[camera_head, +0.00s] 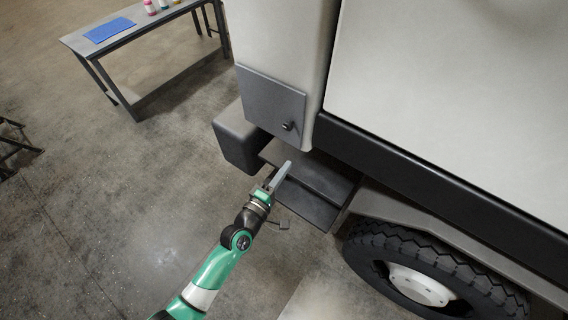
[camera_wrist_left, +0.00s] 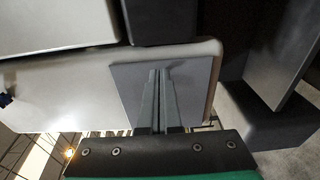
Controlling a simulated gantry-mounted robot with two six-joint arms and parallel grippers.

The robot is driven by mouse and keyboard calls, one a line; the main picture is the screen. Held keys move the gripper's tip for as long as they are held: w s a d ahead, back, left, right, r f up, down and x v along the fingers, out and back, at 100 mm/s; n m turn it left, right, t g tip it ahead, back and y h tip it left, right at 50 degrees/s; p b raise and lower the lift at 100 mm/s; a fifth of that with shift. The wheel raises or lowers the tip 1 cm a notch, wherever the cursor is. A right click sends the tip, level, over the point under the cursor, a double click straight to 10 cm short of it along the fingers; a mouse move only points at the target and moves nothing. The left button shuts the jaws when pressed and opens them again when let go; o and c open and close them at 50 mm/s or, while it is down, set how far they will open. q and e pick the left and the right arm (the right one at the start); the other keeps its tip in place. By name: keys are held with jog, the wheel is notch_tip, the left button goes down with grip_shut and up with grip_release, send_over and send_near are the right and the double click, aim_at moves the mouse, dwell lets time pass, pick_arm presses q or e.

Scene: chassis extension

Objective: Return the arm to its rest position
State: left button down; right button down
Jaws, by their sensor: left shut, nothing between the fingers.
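My left arm comes in from the bottom of the head view, and its left gripper (camera_head: 282,172) is in front of the steps at the truck's corner. The gripper's fingers are together and hold nothing. In the left wrist view the two shut fingers (camera_wrist_left: 159,98) point at a grey panel (camera_wrist_left: 190,78) on the pale truck body. The same grey panel (camera_head: 270,100), with a small dark knob (camera_head: 288,126), shows in the head view just beyond the fingertips. I cannot tell whether the fingertips touch anything. My right gripper is not in view.
The pale truck body (camera_head: 450,90) fills the right side, above a dark step (camera_head: 305,205) and a large black tyre (camera_head: 440,270). A dark box-shaped part (camera_head: 236,140) juts out left of the steps. A table (camera_head: 75,42) with a blue cloth (camera_head: 108,30) stands far back.

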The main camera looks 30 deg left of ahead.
pick_arm(q)
jog(key=shift+s+d, duration=0.3)
jog(key=shift+s, duration=0.05)
